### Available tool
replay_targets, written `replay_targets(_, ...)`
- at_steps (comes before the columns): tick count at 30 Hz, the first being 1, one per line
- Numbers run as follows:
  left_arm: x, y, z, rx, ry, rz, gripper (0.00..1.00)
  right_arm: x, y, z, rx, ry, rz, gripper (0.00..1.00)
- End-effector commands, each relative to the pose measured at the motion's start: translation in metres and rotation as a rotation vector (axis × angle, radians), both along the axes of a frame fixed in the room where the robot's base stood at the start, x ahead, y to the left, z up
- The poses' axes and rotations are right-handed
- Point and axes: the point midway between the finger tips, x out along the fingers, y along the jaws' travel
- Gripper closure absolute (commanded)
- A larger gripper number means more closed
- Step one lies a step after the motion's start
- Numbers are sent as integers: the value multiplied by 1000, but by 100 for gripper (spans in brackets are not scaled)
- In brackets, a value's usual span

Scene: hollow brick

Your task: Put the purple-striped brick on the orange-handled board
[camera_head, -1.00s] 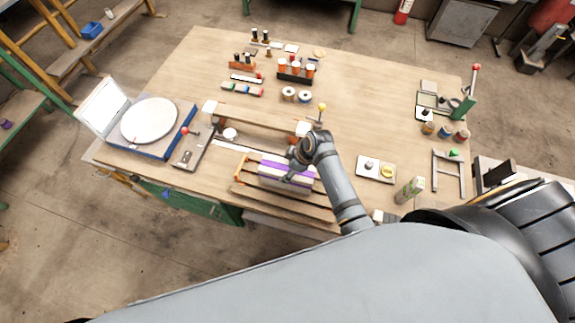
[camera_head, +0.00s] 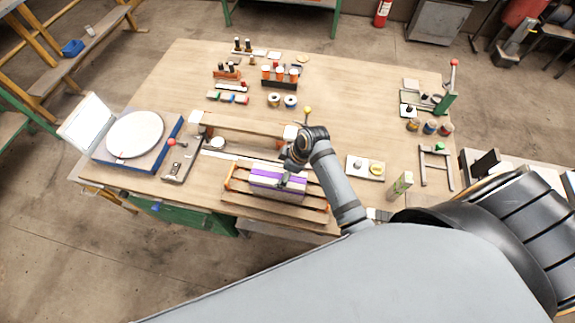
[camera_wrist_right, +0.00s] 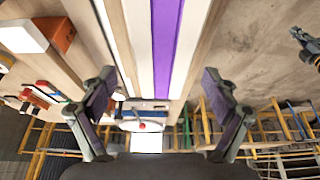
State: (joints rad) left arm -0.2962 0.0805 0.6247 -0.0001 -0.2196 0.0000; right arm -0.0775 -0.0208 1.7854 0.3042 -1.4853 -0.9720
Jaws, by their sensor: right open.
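The purple-striped brick (camera_head: 264,181) is a pale block with a purple band, lying near the front edge of the table. The orange-handled board (camera_head: 228,184) is a slatted wooden board with an orange handle at its left end. The brick appears to lie over the board; the exact contact between them is hard to see. My right gripper (camera_head: 285,180) is over the brick's right part. In the right wrist view the open fingers of my right gripper (camera_wrist_right: 160,105) are on either side of the brick (camera_wrist_right: 166,40), with gaps on both sides. My left gripper is not in view.
A wooden beam on white-capped supports (camera_head: 245,124) stands just behind the brick. A turntable (camera_head: 135,134) is at the left. A small tray (camera_head: 365,168) and a green-white bottle (camera_head: 400,186) are at the right. Bare tabletop (camera_head: 350,110) lies behind.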

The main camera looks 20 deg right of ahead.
Motion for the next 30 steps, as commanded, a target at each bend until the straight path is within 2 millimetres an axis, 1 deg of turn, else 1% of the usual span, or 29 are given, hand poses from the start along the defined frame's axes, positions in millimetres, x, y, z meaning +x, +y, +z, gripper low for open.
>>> replay_targets(1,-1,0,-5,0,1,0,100,-2,-6,10,-4,-6,0,12)
replay_targets(3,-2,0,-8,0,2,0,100,-6,-11,27,-4,-6,0,12)
replay_targets(6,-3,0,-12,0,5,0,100,-11,-18,47,-4,-5,2,12)
replay_targets(9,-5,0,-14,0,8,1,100,-14,-23,63,-4,-4,1,12)
replay_targets(12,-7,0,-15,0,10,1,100,-16,-26,72,-2,-1,0,12)
replay_targets(16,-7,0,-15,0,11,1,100,-18,-27,76,-2,1,1,12)
replay_targets(30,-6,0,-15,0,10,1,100,-18,-26,76,-1,0,1,12)
